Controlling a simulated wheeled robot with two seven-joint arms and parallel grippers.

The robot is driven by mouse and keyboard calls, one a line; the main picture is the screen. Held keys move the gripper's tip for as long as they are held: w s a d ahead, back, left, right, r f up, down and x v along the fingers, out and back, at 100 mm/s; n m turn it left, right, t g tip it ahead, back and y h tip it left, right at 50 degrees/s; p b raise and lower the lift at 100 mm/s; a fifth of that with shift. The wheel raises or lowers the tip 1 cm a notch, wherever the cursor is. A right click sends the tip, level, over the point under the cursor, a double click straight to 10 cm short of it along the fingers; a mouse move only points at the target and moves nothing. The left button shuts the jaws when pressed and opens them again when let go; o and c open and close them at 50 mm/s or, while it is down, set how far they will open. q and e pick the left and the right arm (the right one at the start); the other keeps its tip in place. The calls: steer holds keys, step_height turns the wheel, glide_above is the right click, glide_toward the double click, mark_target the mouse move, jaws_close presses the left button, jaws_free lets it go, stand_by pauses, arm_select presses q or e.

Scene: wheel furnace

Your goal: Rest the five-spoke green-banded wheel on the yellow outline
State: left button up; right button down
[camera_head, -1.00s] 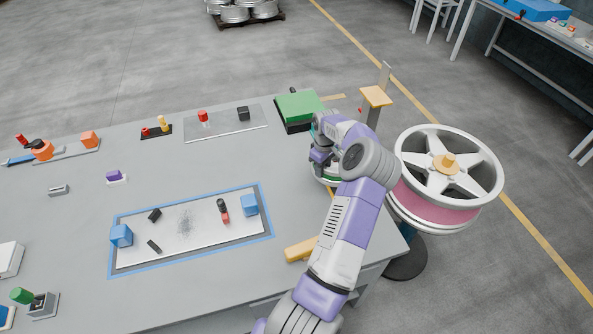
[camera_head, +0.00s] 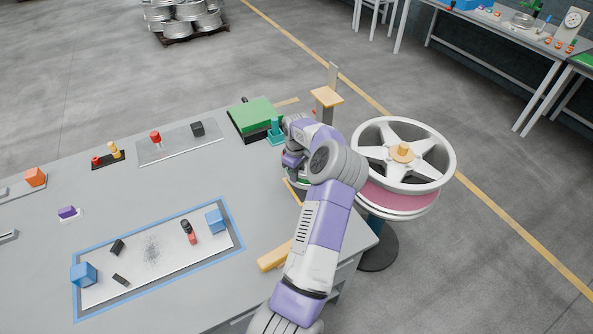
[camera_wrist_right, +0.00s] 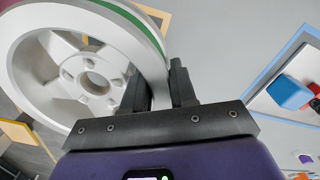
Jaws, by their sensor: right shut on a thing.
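A pale wheel with a green band (camera_wrist_right: 70,60) fills the left of the right wrist view. My right gripper (camera_wrist_right: 162,82) is shut on its rim, one dark finger on each side. Its spokes are too cropped to count. In the head view the right gripper (camera_head: 293,160) is over the table's right side, and my arm hides most of the held wheel. A thin yellow strip (camera_head: 291,191) shows on the tabletop beside the arm; whether it belongs to the yellow outline I cannot tell. My left gripper is not in view.
A five-spoke wheel with a pink band (camera_head: 410,195) sits on a stand right of the table. A green-topped box (camera_head: 255,115) and a teal piece (camera_head: 275,132) stand behind the gripper. A yellow block (camera_head: 273,257) lies by the front edge. A blue-framed tray (camera_head: 205,262) is at left.

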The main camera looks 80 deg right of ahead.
mark_target(297, 186)
steer(key=shift+d+f, duration=0.1)
steer(key=shift+f, duration=3.2)
steer(key=shift+f, duration=0.5)
steer(key=c, duration=0.8)
jaws_free()
steer(key=shift+o, duration=1)
steer(key=shift+a+f, duration=0.15)
steer(key=shift+a, duration=0.05)
steer(key=o, duration=0.3)
steer(key=shift+d, duration=0.1)
